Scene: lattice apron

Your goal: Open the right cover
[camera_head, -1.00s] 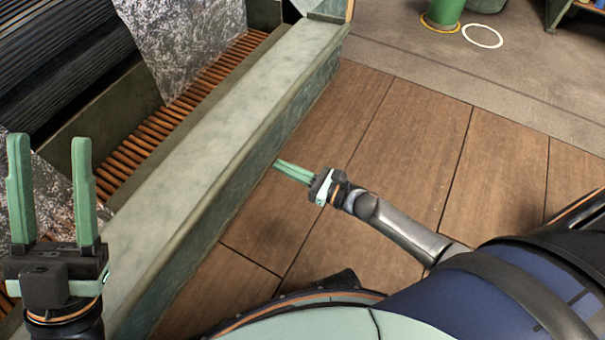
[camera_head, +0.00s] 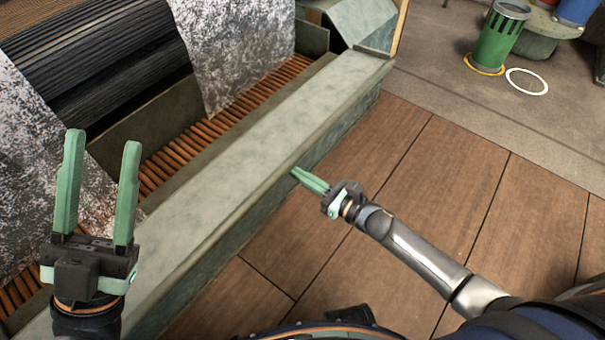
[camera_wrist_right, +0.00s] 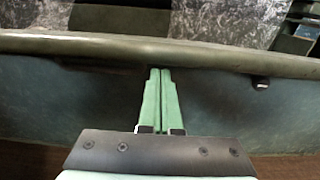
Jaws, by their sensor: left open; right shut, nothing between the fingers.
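A long pale green ledge (camera_head: 215,185) with a rounded front lip runs diagonally through the head view. I cannot tell whether it is the right cover. My right gripper (camera_head: 296,172) is shut and empty, its fingertips at the ledge's front side, just under the lip. In the right wrist view, the closed green fingers (camera_wrist_right: 160,72) point at the lip (camera_wrist_right: 215,55); whether they touch it is unclear. My left gripper (camera_head: 103,142) is open and empty, its fingers pointing up at the left, over the near end of the ledge.
Behind the ledge are a strip of orange-brown slats (camera_head: 185,148), speckled grey panels (camera_head: 235,50) and a black ribbed roll (camera_head: 105,55). A green bin (camera_head: 498,40) and a white ring (camera_head: 527,81) are on the floor at the back right. The wooden floor (camera_head: 440,190) is clear.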

